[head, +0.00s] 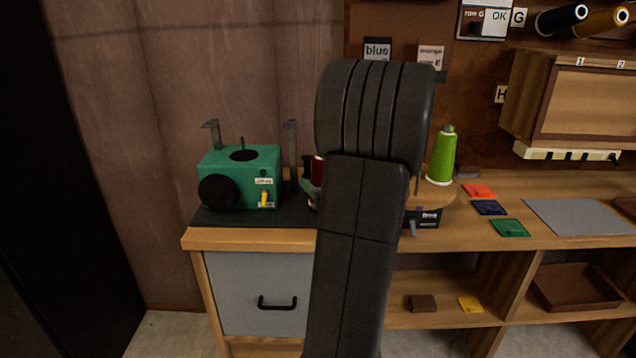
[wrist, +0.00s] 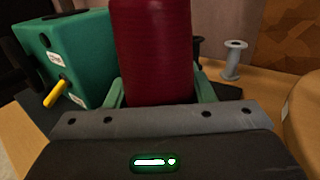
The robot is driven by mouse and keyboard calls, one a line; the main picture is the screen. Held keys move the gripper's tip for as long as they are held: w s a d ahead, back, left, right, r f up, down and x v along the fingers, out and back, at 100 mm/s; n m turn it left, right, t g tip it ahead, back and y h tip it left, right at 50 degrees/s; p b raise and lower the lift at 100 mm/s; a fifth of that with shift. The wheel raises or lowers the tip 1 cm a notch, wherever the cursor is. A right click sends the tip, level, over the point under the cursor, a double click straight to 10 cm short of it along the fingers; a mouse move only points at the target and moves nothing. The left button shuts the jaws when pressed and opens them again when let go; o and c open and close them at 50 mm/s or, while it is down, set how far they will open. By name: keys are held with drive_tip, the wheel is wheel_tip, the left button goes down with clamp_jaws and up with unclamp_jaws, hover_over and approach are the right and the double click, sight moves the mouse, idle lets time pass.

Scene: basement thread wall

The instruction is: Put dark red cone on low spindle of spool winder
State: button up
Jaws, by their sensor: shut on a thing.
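The green spool winder (head: 228,165) sits at the left end of the bench, with a black wheel, a yellow lever and a thin peg on top. Its side also shows at left in the wrist view (wrist: 90,45). My gripper (wrist: 160,93) is shut on the dark red cone (wrist: 152,45), which looks upright between the greenish fingers. In the head view a sliver of the cone (head: 318,171) shows right of the winder; my arm hides the rest. A grey flanged post (wrist: 234,62) and a dark post (wrist: 197,47) stand behind the cone. I cannot tell which is the low spindle.
Tall grey posts (head: 292,150) stand by the winder on a dark mat (head: 240,217). A lime green cone (head: 442,157) stands on a round wooden stand (head: 436,197) right of my arm. Coloured squares and a grey mat (head: 575,216) lie farther right.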

drive_tip(key=shift+f, duration=0.25)
drive_tip(key=shift+r, duration=0.1)
drive_tip(key=o, duration=1.1)
drive_tip(key=p+v, duration=0.1)
drive_tip(key=v, duration=1.3)
drive_tip(key=shift+a+p, duration=0.1)
drive_tip(key=shift+p, duration=0.2)
